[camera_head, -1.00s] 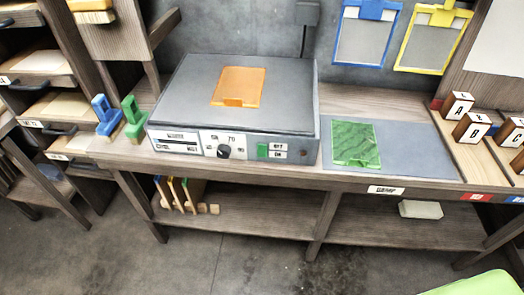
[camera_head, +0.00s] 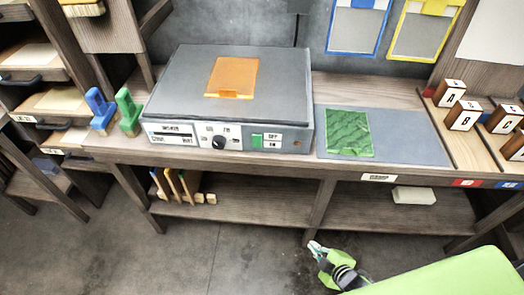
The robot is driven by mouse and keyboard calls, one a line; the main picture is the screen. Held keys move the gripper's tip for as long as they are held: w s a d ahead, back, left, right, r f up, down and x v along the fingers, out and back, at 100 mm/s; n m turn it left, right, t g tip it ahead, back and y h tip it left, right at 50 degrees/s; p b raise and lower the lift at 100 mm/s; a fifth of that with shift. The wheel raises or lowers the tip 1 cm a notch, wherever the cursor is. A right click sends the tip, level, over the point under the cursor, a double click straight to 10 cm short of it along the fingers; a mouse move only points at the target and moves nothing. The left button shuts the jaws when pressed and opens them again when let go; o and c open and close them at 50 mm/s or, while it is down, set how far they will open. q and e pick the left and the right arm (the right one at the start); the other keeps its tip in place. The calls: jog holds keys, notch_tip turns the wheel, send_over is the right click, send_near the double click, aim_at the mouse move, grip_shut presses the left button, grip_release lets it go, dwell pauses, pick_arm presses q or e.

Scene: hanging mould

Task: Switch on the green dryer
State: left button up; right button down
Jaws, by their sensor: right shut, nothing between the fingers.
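The dryer (camera_head: 165,88) is a grey box with a flat lid on the wooden bench. Its front panel has a black round knob (camera_head: 219,143) and a green switch (camera_head: 257,140) beside labels that seem to read OFF and ON. An orange plate (camera_head: 232,77) lies on the lid. My right gripper (camera_head: 314,245) is shut and empty, low in front of the bench, below and to the right of the switch and well apart from it. My left gripper is out of view.
A green patterned sheet (camera_head: 349,132) lies on a grey mat (camera_head: 410,135) right of the dryer. Blue (camera_head: 100,110) and green (camera_head: 129,110) holders stand to its left. Lettered blocks (camera_head: 463,117) stand at the right. The bench edge and lower shelf (camera_head: 250,208) lie between my gripper and the panel.

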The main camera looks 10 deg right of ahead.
jog(key=w+a+r+n+t+y, duration=0.1)
jog(key=w+a+r+n+y, duration=0.1)
jog(key=r, duration=0.9)
jog(key=w+a+r+n+t+y, duration=0.2)
jog(key=a+r+n, duration=0.3)
jog(key=r, duration=0.5)
jog(key=w+a+r+n+t+y+p, duration=0.1)
jog(key=w+a+r+n+t+y, duration=0.1)
jog(key=r, duration=0.9)
jog(key=shift+w+a+r+n, duration=0.25)
jog(key=shift+a+r+n, duration=0.1)
jog(key=shift+a+n, duration=0.5)
jog(key=shift+w, duration=0.1)
jog(key=p, duration=0.2)
send_near(253, 145)
jog(key=w+a, duration=0.3)
jog(key=w, duration=0.1)
jog(key=shift+w+d+f, duration=0.2)
jog(key=shift+w+f, duration=0.25)
jog(key=shift+w, duration=0.1)
